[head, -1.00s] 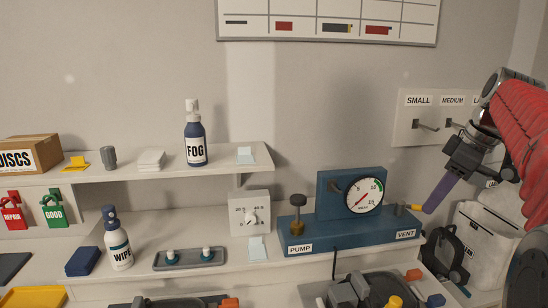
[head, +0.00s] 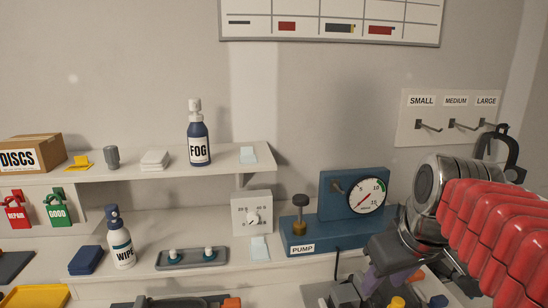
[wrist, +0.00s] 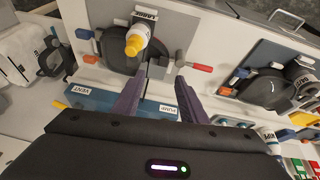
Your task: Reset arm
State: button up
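My gripper (wrist: 160,88) shows in the wrist view as two purple fingers, apart, with nothing held between them. In the head view my gripper (head: 374,284) is low at the right, pointing down in front of the blue pump unit, and partly hidden behind my wrist. My red-sleeved arm comes in from the right edge and hides the right end of the blue pump unit (head: 282,242). In the wrist view the unit's blue body (wrist: 110,100) lies beneath and between the fingers.
A shelf holds the FOG bottle (head: 198,140) and DISCS box (head: 28,154). The WIPE bottle (head: 121,245) stands below. Wall hooks (head: 428,126) are at right.

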jog(key=s+a+f+m+t, duration=0.1)
jog(key=s+a+f, duration=0.3)
jog(key=s+f, duration=0.5)
jog(key=shift+f+m, duration=0.25)
jog(key=shift+m, duration=0.65)
